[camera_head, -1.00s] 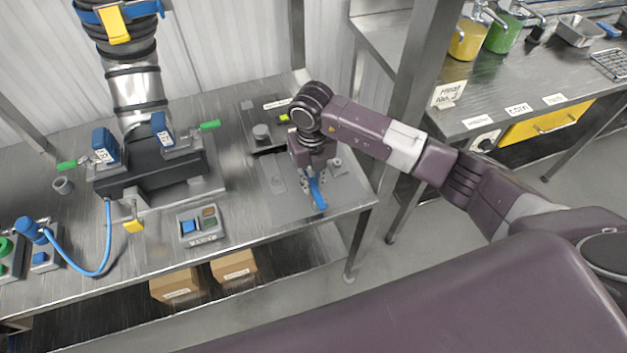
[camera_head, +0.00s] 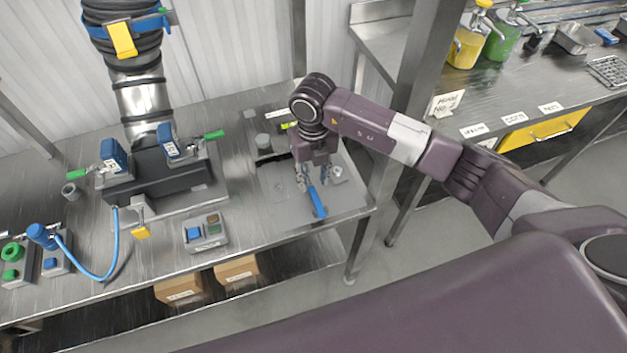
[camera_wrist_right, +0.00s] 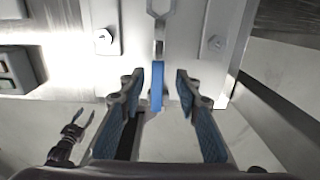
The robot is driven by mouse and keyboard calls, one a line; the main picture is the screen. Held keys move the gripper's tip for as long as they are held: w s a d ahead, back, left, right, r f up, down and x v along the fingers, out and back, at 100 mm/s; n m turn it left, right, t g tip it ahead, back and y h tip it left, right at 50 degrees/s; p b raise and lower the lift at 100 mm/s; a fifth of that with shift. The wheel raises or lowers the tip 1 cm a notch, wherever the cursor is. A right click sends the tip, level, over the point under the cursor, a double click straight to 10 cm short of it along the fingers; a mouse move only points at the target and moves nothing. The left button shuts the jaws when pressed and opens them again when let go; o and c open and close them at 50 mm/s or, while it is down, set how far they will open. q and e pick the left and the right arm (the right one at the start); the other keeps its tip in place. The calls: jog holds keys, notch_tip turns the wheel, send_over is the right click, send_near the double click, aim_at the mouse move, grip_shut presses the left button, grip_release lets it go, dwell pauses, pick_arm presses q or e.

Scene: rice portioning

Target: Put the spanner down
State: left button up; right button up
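The spanner has a blue handle (camera_head: 317,204) and a metal head. It lies on the grey plate (camera_head: 270,185) at the right end of the steel workbench, its handle pointing towards the front edge. My right gripper (camera_head: 313,181) is above it, pointing down, with its fingers spread. In the right wrist view, the blue handle (camera_wrist_right: 156,88) shows between the two open fingertips (camera_wrist_right: 159,78), with a gap on each side. The metal head extends away towards the top of that view. My left gripper is not in view.
A black fixture with clamps (camera_head: 160,180) stands to the left on the workbench. A small metal nut-like part (camera_head: 337,172) is right of my gripper. A steel post (camera_head: 425,70) stands behind my right arm.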

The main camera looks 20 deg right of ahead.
aim_at(313, 190)
notch_tip(313, 190, up, 7)
jog(key=p, duration=0.3)
